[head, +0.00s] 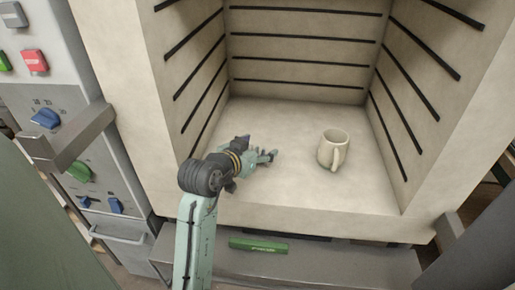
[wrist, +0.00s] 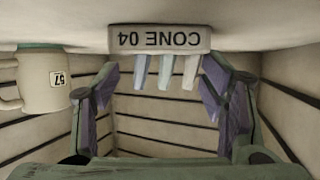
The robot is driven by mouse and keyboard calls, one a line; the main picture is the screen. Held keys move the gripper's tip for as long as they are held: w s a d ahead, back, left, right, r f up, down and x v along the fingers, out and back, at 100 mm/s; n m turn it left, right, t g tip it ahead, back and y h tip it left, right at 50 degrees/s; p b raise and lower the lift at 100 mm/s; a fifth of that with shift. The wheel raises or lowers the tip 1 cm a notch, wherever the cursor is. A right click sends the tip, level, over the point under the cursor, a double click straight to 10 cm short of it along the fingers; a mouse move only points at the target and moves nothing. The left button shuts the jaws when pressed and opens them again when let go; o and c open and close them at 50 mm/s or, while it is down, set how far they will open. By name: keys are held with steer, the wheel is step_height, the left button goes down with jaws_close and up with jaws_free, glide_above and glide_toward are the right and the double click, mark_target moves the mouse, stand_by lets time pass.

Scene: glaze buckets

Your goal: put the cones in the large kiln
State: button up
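The cones (wrist: 165,72) are a few pale upright cones on a block (wrist: 158,39) marked "CONE 04". The wrist view is upside down, and the block appears to rest on the kiln floor. My gripper (wrist: 160,80) is open, with one purple-padded finger to each side of the cones; whether the pads touch the block cannot be told. In the head view my gripper (head: 268,156) is low inside the large kiln (head: 300,185), left of the middle of its floor. The cones are not clearly seen there, hidden by my gripper or too small.
A cream mug (head: 333,148) stands on the kiln floor to the right of my gripper; in the wrist view the mug (wrist: 43,82) bears a "57" label. Grooved walls close in left, right and behind. A control panel (head: 50,115) stands at left. Floor around the mug is clear.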

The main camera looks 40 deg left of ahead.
steer(key=shift+o, duration=1.4)
steer(key=shift+r, duration=0.1)
steer(key=shift+r+p, duration=0.25)
steer(key=shift+p, duration=0.1)
steer(key=b+v, duration=0.3)
steer(key=v, duration=0.9)
steer(key=shift+a+f, duration=0.1)
steer(key=shift+f, duration=0.1)
steer(key=shift+s, duration=0.15)
